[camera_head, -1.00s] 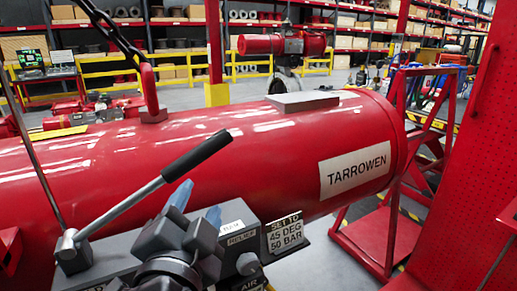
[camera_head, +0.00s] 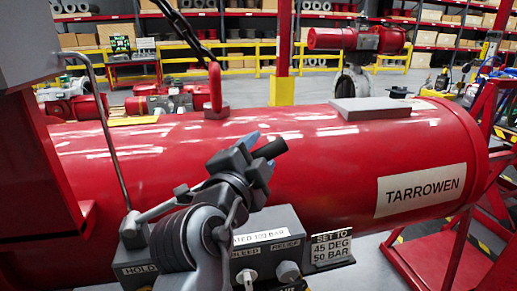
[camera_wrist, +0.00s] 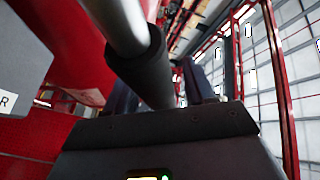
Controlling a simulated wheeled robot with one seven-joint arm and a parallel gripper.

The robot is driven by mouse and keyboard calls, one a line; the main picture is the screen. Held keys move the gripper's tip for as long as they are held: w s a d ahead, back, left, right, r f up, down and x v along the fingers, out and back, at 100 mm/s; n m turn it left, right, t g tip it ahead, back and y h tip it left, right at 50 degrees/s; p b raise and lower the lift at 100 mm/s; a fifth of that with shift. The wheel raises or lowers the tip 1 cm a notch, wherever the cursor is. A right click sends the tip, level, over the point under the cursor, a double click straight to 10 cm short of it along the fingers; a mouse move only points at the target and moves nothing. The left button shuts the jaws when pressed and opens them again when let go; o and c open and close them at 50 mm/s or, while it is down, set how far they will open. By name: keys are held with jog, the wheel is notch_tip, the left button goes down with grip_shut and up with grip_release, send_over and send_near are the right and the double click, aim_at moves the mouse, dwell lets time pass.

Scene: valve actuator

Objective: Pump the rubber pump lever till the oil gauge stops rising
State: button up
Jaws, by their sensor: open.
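The pump lever is a metal rod rising to the right from its pivot (camera_head: 134,226), with a black rubber grip (camera_head: 271,149) at its upper end. My gripper (camera_head: 257,151) is open at this grip and hides part of the lever. In the wrist view the black grip (camera_wrist: 146,72) runs down between the two dark fingers of my gripper (camera_wrist: 160,86). I cannot tell whether they touch it. The pump block (camera_head: 270,232) below carries knobs and labels reading "HOLD" and "RELIEF". I cannot make out an oil gauge in either view.
A large red cylinder (camera_head: 330,165) marked "TARROWEN" lies behind the lever. A sign (camera_head: 331,247) reads "SET TO 45 DEG 50 BAR". A thin metal rod (camera_head: 112,130) stands left of the lever. A red stand (camera_head: 425,262) is at the right.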

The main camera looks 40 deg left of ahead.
jog(key=shift+w, duration=0.2)
jog(key=shift+c, duration=0.3)
grip_shut()
